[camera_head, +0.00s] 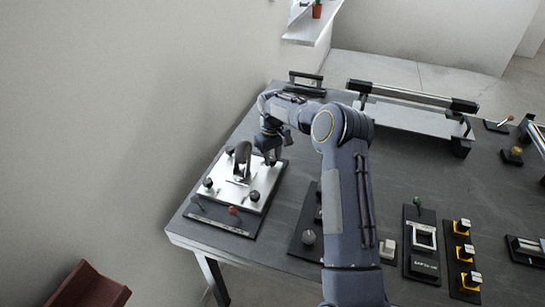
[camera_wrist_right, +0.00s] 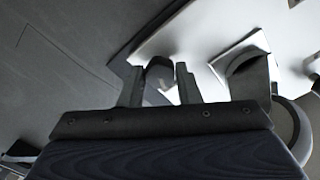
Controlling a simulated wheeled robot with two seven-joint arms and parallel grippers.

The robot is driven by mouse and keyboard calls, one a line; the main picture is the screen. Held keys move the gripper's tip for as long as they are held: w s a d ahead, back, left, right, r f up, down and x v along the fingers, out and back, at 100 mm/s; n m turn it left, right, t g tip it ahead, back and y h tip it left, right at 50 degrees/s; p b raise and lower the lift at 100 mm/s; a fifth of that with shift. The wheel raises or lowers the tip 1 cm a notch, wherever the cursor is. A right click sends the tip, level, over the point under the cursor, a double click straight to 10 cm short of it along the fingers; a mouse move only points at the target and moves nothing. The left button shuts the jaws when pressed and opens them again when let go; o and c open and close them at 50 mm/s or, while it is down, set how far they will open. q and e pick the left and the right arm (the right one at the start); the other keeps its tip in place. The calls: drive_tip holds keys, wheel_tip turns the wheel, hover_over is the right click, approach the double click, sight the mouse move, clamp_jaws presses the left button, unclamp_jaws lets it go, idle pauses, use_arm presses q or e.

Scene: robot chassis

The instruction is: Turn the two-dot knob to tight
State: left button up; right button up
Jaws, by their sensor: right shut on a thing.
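A silver plate (camera_head: 232,191) on a dark base at the left of the table carries several black knobs near its corners and a dark arched handle (camera_head: 242,160) in its middle. My right gripper (camera_head: 270,161) is over the plate's far right corner. In the right wrist view its two fingers (camera_wrist_right: 160,84) are shut on a small dark knob (camera_wrist_right: 159,70), one finger on each side. Two other black knobs, the near left one (camera_head: 208,183) and the near right one (camera_head: 254,196), are clear of the gripper. Dot marks are too small to read. My left gripper is out of view.
A red-tipped lever (camera_head: 233,211) stands on the base's near edge. Panels with a round knob (camera_head: 308,237) and yellow-based switches (camera_head: 462,253) lie to the right. A bar-handled frame (camera_head: 415,115) is at the back. A wall borders the left side.

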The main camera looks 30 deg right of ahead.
sight(272, 158)
idle(0.4)
drive_tip(key=o, duration=1)
drive_tip(key=shift+r, duration=3.95)
